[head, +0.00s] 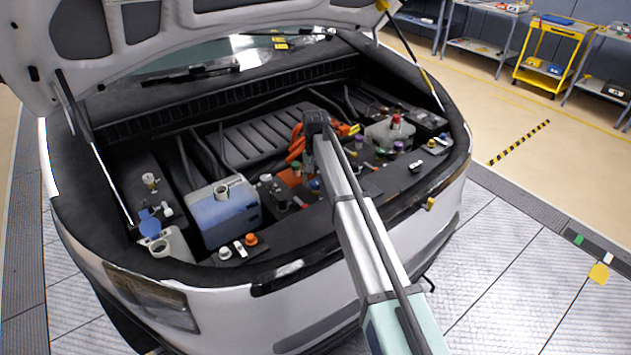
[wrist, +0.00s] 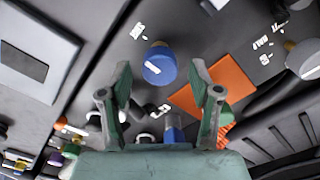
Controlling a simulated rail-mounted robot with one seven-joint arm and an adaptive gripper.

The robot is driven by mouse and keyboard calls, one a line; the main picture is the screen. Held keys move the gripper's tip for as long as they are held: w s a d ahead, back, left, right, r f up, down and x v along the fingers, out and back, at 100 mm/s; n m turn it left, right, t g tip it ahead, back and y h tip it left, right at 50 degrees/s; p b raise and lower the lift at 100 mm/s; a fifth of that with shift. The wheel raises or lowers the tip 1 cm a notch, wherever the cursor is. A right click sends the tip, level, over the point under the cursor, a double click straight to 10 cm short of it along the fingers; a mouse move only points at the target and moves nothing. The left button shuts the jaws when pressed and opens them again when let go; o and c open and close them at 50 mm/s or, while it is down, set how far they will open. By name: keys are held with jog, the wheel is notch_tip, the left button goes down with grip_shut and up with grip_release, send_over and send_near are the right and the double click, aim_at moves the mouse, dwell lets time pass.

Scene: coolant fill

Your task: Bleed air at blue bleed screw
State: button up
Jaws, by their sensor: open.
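In the wrist view a round blue screw head (wrist: 158,66) with a white slot mark sits on the dark panel. My gripper (wrist: 161,78) is open, with its two green-grey fingers apart on the left and right of the blue head. No contact between fingers and head shows. A second blue part (wrist: 173,130), smaller in view, shows low between the fingers. In the head view my arm reaches over the front of the car into the engine bay. My gripper's fingers cannot be made out there. A small blue part (head: 314,185) shows just left of the arm.
An orange plate (wrist: 222,84) lies right of the blue head. A blue-white tank (head: 222,212), orange cables (head: 297,146) and a red-capped reservoir (head: 392,133) crowd the bay. The raised hood (head: 150,50) hangs above. A yellow cart (head: 552,52) stands far right.

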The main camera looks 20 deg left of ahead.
aim_at(316, 182)
notch_tip(316, 182, up, 11)
dwell(0.4)
